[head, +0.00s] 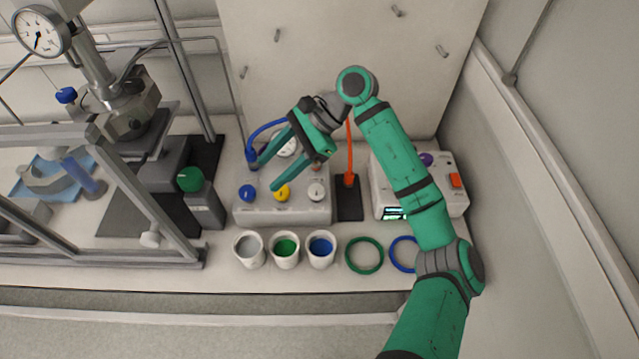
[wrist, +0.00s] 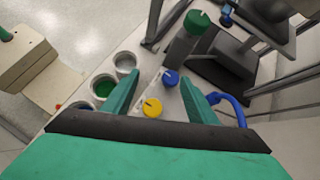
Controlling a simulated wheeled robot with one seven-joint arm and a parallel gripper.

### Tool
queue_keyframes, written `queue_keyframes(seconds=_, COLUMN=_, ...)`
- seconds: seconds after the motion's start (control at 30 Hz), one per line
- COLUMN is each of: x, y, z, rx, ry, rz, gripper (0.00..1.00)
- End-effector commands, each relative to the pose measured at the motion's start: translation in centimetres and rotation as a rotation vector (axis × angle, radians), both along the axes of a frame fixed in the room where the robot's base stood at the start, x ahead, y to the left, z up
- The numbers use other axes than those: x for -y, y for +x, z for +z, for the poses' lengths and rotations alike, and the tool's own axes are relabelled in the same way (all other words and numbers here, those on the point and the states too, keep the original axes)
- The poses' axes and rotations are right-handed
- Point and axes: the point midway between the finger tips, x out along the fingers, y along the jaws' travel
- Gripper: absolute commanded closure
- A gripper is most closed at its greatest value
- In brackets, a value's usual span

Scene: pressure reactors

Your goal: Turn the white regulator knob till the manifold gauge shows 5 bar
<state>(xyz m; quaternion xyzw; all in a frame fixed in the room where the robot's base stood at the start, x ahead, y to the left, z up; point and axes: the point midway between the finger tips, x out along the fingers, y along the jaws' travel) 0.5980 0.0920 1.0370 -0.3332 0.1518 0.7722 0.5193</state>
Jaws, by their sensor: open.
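The white regulator knob (head: 316,191) is at the right of a row of three knobs on the front of the grey manifold box (head: 262,214), beside a yellow knob (head: 282,193) and a blue knob (head: 247,194). The round manifold gauge (head: 285,144) is at the back of the box, partly hidden by my gripper; its reading cannot be made out. My gripper (head: 265,178) is open and empty above the box, left of the white knob. In the wrist view, the yellow knob (wrist: 152,107) and blue knob (wrist: 170,77) show between the fingers; the white knob is not visible.
Three cups (head: 285,250) and two rings (head: 364,254) lie in front of the box. A white device (head: 446,187) with a red switch stands right. A framed reactor (head: 130,105) with a gauge (head: 41,31) stands left. Blue and orange hoses rise behind the box.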

Motion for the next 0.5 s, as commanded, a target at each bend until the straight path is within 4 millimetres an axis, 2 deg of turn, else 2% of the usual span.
queue_keyframes(seconds=0.03, x=2.5, y=0.9, z=0.1, rx=0.027, ry=-0.084, rz=0.000, gripper=0.47)
queue_keyframes(seconds=0.1, x=5.6, y=1.8, z=0.0, rx=0.053, ry=-0.186, rz=0.005, gripper=0.47)
queue_keyframes(seconds=0.23, x=10.2, y=2.8, z=0.4, rx=0.079, ry=-0.333, rz=0.011, gripper=0.47)
queue_keyframes(seconds=0.37, x=12.9, y=3.2, z=0.8, rx=0.088, ry=-0.414, rz=0.014, gripper=0.47)
queue_keyframes(seconds=0.5, x=13.7, y=3.2, z=0.5, rx=0.089, ry=-0.443, rz=0.016, gripper=0.47)
